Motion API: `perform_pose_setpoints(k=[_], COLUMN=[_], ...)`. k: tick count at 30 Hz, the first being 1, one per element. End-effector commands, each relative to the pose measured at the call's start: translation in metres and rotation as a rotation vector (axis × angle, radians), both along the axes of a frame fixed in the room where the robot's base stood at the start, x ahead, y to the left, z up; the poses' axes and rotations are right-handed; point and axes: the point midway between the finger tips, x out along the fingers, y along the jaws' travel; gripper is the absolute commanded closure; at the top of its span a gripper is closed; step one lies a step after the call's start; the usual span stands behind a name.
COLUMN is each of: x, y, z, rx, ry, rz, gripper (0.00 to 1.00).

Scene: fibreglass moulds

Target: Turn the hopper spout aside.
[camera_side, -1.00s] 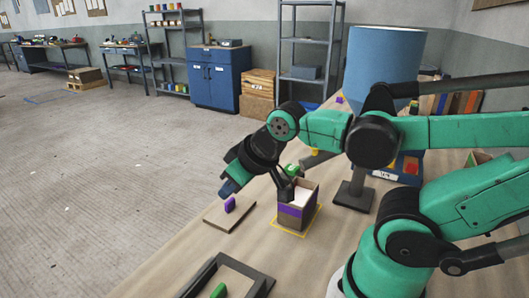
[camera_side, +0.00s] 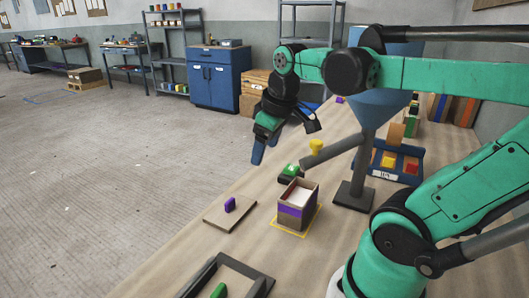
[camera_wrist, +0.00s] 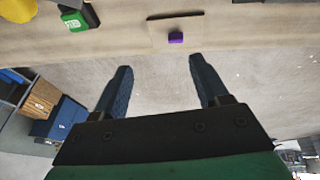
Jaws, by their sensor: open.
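The blue hopper (camera_side: 378,108) stands on a grey post with a dark base, its upper part hidden behind my arm. Its grey spout (camera_side: 335,152) slopes down to the left and carries a yellow knob (camera_side: 316,146). The spout's end is above and behind an open box (camera_side: 297,212) with a purple band and pale contents. My gripper (camera_side: 258,156) is open and empty, pointing down, left of the spout and apart from it. In the wrist view my gripper (camera_wrist: 159,66) shows both blue fingers with nothing between; a yellow thing (camera_wrist: 17,10), probably the knob, is at the upper left.
A green-topped block (camera_side: 289,172) sits behind the box, and a purple piece (camera_side: 230,204) stands on a brown board (camera_side: 222,218). A blue tray (camera_side: 385,175) with coloured blocks is right of the post. A dark frame (camera_side: 262,284) lies at the front.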

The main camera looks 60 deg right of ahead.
Motion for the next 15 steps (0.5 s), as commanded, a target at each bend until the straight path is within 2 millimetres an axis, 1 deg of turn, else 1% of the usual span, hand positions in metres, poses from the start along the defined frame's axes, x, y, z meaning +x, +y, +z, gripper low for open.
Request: perform_pose_setpoints(k=[1, 3, 6, 9, 11, 13, 15], x=[-0.009, -0.024, -0.045, -0.059, -0.064, -0.066, -0.066], y=[-0.024, -0.049, -0.074, -0.087, -0.091, -0.092, -0.092], z=[0.010, 0.023, 0.037, 0.046, 0.048, 0.045, 0.039], rx=[0.002, 0.021, 0.062, 0.099, 0.111, 0.117, 0.118], ry=[0.067, 0.157, 0.247, 0.296, 0.310, 0.316, 0.317], rz=[-0.015, -0.005, 0.016, 0.035, 0.043, 0.049, 0.050], gripper=[0.32, 0.32, 0.32, 0.32, 0.32, 0.32, 0.32])
